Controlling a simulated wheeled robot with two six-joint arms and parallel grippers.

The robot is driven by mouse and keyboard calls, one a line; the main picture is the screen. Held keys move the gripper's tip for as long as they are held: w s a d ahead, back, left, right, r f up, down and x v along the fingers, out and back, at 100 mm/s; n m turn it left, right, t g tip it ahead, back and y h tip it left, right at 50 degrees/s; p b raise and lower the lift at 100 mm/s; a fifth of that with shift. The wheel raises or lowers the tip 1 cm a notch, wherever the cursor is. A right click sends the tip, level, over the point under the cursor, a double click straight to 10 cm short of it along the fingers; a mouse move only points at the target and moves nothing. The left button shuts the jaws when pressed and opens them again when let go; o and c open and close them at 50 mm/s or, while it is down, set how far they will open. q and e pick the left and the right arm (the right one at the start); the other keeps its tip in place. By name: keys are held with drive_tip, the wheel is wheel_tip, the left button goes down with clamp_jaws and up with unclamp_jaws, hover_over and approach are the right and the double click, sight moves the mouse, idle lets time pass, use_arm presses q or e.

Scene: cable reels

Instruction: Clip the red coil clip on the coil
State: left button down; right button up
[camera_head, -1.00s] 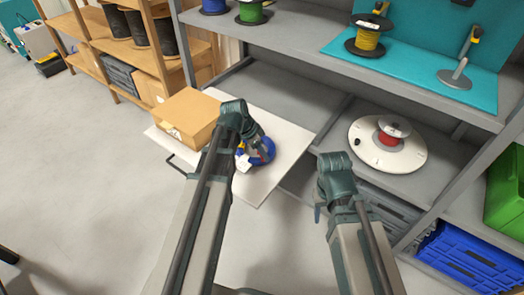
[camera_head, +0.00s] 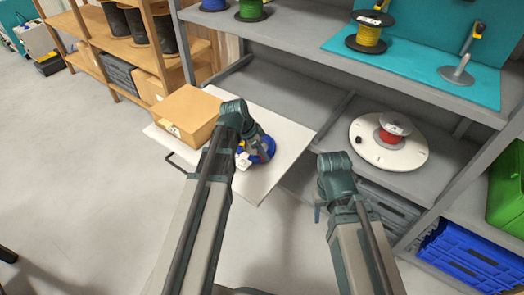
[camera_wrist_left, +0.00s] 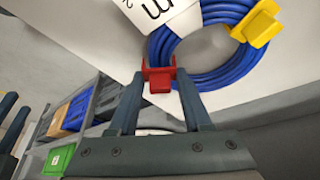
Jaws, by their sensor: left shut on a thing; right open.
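The coil is a loop of blue cable (camera_wrist_left: 222,60) with a white label and a yellow clip (camera_wrist_left: 256,24) on its right side. In the head view the coil (camera_head: 262,152) lies on a white board, partly hidden by my left arm. My left gripper (camera_wrist_left: 160,76) is shut on the red coil clip (camera_wrist_left: 160,78), holding it at the lower left edge of the coil. The clip appears to meet the cable; I cannot tell whether it grips it. My right gripper (camera_head: 317,212) is open, away from the coil, and mostly hidden behind its wrist.
A cardboard box (camera_head: 187,112) stands on the white board (camera_head: 262,188) left of the coil. Grey shelving (camera_head: 300,95) runs behind and to the right, with a round white turntable (camera_head: 378,158) bearing a red reel.

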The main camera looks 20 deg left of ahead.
use_arm(q)
drive_tip(key=shift+s+f+b, duration=0.1)
drive_tip(key=shift+f+b, duration=0.5)
idle(0.6)
unclamp_jaws()
idle(0.6)
wheel_tip(320, 180, up, 7)
drive_tip(key=p, duration=0.7)
drive_tip(key=shift+r, duration=0.1)
idle(0.4)
